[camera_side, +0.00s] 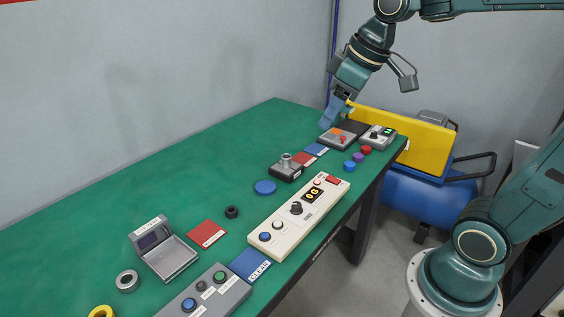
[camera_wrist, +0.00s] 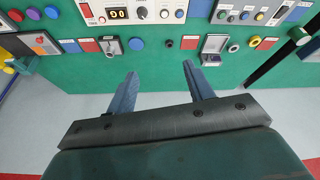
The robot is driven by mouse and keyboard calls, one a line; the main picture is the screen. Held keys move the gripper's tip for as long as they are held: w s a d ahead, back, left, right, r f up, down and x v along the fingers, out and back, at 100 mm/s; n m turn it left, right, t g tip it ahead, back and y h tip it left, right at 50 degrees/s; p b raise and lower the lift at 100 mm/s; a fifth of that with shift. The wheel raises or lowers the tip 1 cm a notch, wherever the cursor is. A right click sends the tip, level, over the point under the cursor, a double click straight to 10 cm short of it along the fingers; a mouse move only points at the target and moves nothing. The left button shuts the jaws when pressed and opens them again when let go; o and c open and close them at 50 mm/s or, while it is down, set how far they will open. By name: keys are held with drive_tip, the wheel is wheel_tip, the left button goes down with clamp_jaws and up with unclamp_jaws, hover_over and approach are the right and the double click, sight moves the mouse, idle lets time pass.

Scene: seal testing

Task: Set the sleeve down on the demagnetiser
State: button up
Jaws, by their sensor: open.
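A short metal cylinder, which looks like the sleeve (camera_side: 286,160), stands upright on a small dark grey block (camera_side: 287,173), which may be the demagnetiser. In the wrist view the sleeve (camera_wrist: 110,46) shows as a pale ring on the block, left of my fingers. My gripper (camera_side: 329,120) is above the far end of the green table, well apart from the sleeve. The wrist view shows my gripper (camera_wrist: 160,66) open, with nothing between its two blue fingers.
A long white control box (camera_side: 299,217) lies along the front table edge. A blue disc (camera_side: 265,187), black ring (camera_side: 232,212), open grey case (camera_side: 164,248) and metal ring (camera_side: 127,281) lie leftward. The table's back left is clear.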

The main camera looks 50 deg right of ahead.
drive_tip(key=s+a+f+m+t, duration=0.1)
drive_tip(key=s+a+f+m, duration=0.1)
drive_tip(key=s, duration=1)
drive_tip(key=shift+s+f+m, duration=0.15)
drive_tip(key=shift+f+m, duration=0.15)
drive_tip(key=shift+f, duration=0.35)
